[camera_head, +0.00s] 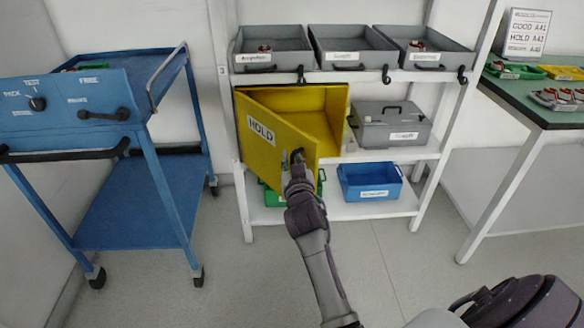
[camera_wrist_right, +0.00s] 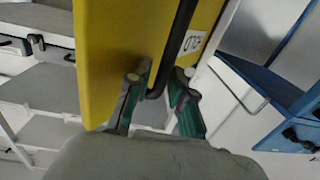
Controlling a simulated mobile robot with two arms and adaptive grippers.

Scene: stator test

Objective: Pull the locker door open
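The yellow locker (camera_head: 336,105) sits on the middle shelf of the white rack. Its door (camera_head: 275,142), with a HOLD label, is swung partly outward, its free edge toward me. Part of the yellow interior shows; the door hides the rest. My right gripper (camera_head: 296,172) is at the black door handle (camera_head: 298,156) near the free edge. In the right wrist view, the fingers (camera_wrist_right: 157,82) are on either side of the handle (camera_wrist_right: 178,45) and appear closed on it, beside the yellow door (camera_wrist_right: 105,60). My left gripper is not in view.
A grey box (camera_head: 390,128) stands right of the locker. Grey trays (camera_head: 345,50) are above; a blue bin (camera_head: 370,183) and a partly hidden green bin are below. A blue cart (camera_head: 135,195) stands left, a green-topped table (camera_head: 545,115) right. Open floor lies in front.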

